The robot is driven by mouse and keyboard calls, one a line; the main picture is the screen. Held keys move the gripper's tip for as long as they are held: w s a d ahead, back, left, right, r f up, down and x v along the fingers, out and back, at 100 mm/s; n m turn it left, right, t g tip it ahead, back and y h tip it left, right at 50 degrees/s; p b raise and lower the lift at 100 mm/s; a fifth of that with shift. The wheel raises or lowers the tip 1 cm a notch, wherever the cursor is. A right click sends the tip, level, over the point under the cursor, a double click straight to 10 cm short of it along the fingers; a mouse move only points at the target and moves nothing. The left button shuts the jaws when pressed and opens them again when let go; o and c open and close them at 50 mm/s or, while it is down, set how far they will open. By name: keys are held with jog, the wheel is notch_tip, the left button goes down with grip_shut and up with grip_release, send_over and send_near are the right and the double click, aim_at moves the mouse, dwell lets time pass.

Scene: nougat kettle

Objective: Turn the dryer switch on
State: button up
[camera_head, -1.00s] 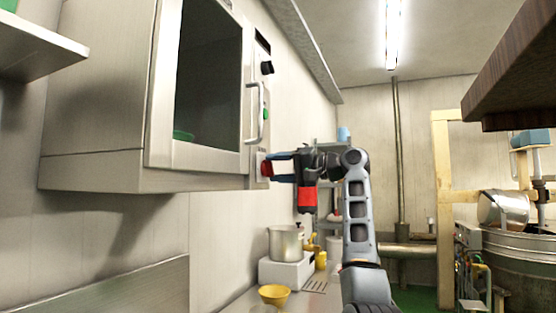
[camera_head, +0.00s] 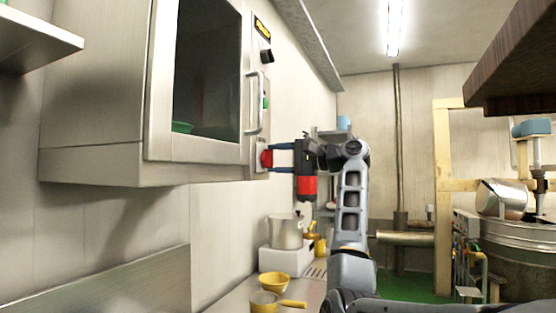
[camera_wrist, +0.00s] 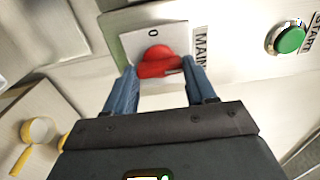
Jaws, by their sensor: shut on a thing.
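The dryer (camera_head: 95,150) is a steel cabinet on the left wall with a dark glass door. Its red rotary switch (camera_head: 266,158) sits low on the side panel, right of the door. In the wrist view the red switch (camera_wrist: 157,62) is on a pale plate with a "0" above it and "MAIN" beside it; its grip points toward the right of the picture. My gripper (camera_head: 277,158) has its blue fingers around the switch and is shut on it. The fingers partly hide the plate's lower edge.
The door handle (camera_head: 255,103) sticks out just above the gripper.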

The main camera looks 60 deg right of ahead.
jog(key=shift+d+f, duration=0.1)
jog(key=o, duration=1)
jog(key=shift+o, duration=0.2)
jog(key=shift+s, duration=0.1)
jog(key=s+b, duration=0.2)
jog(key=s, duration=0.5)
jog(key=shift+s+d, duration=0.25)
jog(key=shift+s, duration=0.05)
